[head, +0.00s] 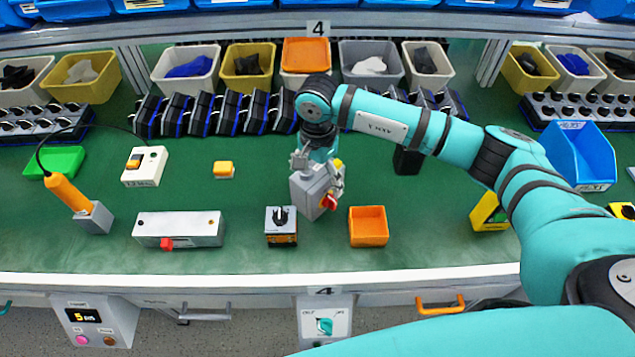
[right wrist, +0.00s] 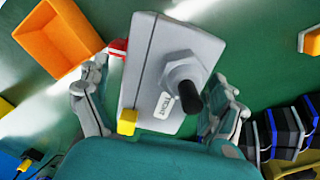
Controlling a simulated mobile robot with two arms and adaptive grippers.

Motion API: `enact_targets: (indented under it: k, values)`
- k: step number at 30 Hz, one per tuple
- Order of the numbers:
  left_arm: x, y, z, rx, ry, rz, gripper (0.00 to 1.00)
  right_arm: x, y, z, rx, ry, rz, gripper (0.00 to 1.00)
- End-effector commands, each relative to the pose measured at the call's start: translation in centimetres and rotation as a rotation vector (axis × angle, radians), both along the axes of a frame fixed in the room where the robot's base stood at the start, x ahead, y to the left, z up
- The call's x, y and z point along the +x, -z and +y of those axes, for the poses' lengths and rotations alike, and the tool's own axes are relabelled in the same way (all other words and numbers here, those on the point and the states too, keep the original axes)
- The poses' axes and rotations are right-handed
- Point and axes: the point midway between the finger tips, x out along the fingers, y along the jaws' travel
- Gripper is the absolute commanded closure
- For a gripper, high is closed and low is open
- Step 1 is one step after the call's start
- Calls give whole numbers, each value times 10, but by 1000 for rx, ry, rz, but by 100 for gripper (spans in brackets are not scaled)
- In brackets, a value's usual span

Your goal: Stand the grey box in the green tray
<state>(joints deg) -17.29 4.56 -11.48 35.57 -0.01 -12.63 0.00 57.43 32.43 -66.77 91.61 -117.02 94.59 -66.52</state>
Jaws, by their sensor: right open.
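The grey box (head: 312,190) stands on the green bench mat near the middle, with a red knob and a yellow part on its sides. In the right wrist view the grey box (right wrist: 150,65) shows a hex nut and black stem on its near face. My right gripper (head: 318,172) is open above the box, with its fingers on either side of it; whether they touch it is unclear. The green tray (head: 55,161) lies far left on the bench, empty as far as I see. My left gripper is not in view.
An orange bin (head: 368,227) stands just right of the box. A small black-topped block (head: 281,227) is on its left. A long grey box with a red knob (head: 180,230), a white box (head: 146,166) and an orange-handled tool (head: 72,196) lie toward the tray. Parts bins line the back.

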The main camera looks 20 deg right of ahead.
Motion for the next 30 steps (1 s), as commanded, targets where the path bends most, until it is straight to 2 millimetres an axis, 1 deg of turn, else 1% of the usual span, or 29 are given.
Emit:
enact_targets:
  k: [2, 6, 23, 30]
  values:
    - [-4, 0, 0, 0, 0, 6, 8, 0, 1, 0, 0, -1, 0, 6]
    - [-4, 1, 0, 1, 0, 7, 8, 0, 1, 0, 0, -1, 0, 6]
    - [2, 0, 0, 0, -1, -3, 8, 0, 1, 1, 1, -1, 0, 79]
    - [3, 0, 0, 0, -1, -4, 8, 0, 0, 1, 2, -1, -1, 81]
